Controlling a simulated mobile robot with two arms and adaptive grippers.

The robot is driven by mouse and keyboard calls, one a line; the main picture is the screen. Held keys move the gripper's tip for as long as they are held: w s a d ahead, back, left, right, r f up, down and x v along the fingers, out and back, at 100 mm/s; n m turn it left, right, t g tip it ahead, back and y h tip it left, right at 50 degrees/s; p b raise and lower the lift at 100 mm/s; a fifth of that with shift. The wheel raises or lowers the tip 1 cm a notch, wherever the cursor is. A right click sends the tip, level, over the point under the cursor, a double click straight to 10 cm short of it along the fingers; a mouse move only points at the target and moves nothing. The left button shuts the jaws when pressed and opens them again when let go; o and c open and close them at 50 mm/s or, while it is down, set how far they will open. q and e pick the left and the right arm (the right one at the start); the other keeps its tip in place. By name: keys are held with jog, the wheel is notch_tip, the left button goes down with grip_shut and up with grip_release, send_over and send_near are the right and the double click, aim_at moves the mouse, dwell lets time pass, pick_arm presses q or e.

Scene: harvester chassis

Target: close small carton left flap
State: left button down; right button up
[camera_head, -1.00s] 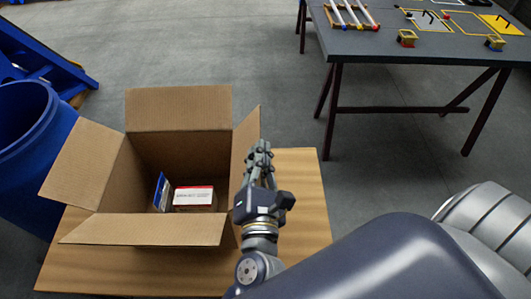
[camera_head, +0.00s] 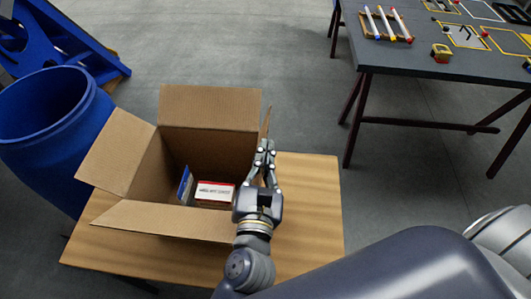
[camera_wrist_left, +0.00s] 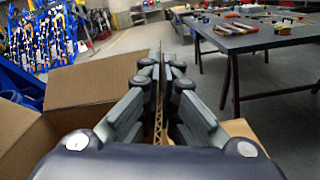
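The open cardboard carton (camera_head: 150,218) stands on a wooden table. Its far flap (camera_head: 210,107) stands up, and its picture-left flap (camera_head: 117,152) and near flap lean outward. The picture-right flap (camera_head: 266,124) is upright, seen almost edge-on. My left gripper (camera_head: 265,150) is at this flap. In the left wrist view, the fingertips (camera_wrist_left: 162,62) close in on either side of the flap's thin edge (camera_wrist_left: 158,110) and appear shut on it. Much of this flap is hidden by the fingers. My right gripper is not in view.
A red-and-white box (camera_head: 214,193) and a blue item (camera_head: 185,185) lie inside the carton. A blue barrel (camera_head: 50,120) stands close at the left. The wooden table (camera_head: 310,215) is bare right of the carton. A dark table (camera_head: 400,60) with parts stands at the back right.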

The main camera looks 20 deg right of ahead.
pick_arm(q)
jog(key=c, duration=2.3)
grip_release()
jog(key=o, duration=0.5)
jog(key=shift+c, duration=0.2)
jog(key=v, duration=1.2)
